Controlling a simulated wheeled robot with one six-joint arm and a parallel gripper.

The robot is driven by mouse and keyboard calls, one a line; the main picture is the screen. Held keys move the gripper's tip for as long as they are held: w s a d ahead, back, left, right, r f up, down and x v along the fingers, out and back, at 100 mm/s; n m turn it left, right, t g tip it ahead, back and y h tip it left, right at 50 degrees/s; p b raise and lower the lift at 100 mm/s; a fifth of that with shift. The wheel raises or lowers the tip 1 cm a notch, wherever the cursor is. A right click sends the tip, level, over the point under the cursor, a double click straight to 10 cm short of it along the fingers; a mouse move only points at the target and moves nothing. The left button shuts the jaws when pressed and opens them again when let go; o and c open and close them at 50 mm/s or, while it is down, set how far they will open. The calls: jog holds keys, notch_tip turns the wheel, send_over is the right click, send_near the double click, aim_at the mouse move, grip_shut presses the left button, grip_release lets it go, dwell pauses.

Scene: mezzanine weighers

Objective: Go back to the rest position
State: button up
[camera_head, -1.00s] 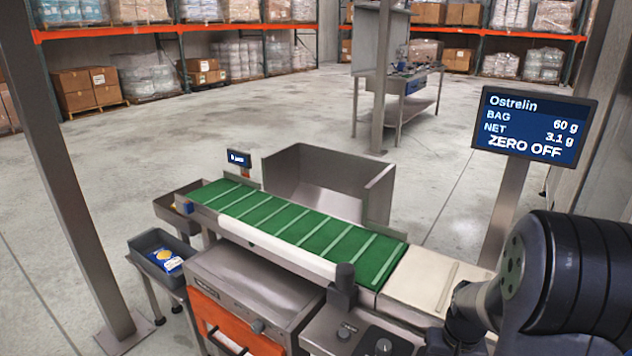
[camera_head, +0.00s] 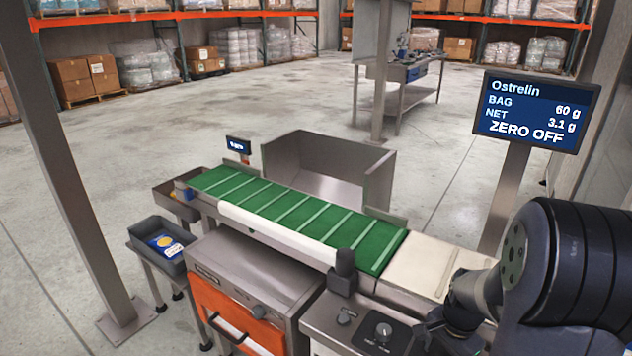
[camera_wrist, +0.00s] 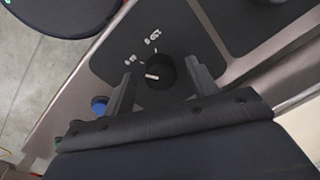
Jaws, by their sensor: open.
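My gripper (camera_wrist: 160,78) is open in the wrist view, its two dark fingers apart on either side of a black round knob (camera_wrist: 160,72) with a white mark. I cannot tell how far the fingertips are above the knob's panel. In the head view my dark arm comes in at the lower right, and the gripper end (camera_head: 447,330) is over the right part of the control panel, partly cut off by the frame. A knob (camera_head: 383,331) shows on that panel beside it. Nothing is held.
A green belt (camera_head: 300,215) runs to a pale plate (camera_head: 425,265). A display (camera_head: 535,120) reads "Ostrelin, BAG 60 g, NET 3.1 g, ZERO OFF". A grey tray (camera_head: 140,228) with a blue-yellow packet stands left. Steel posts flank the station. Open floor lies behind.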

jog(key=m, duration=0.3)
notch_tip(320, 180, up, 11)
jog(key=p, duration=0.1)
jog(key=shift+s+p, duration=0.25)
jog(key=shift+p, duration=0.1)
jog(key=shift+f, duration=0.15)
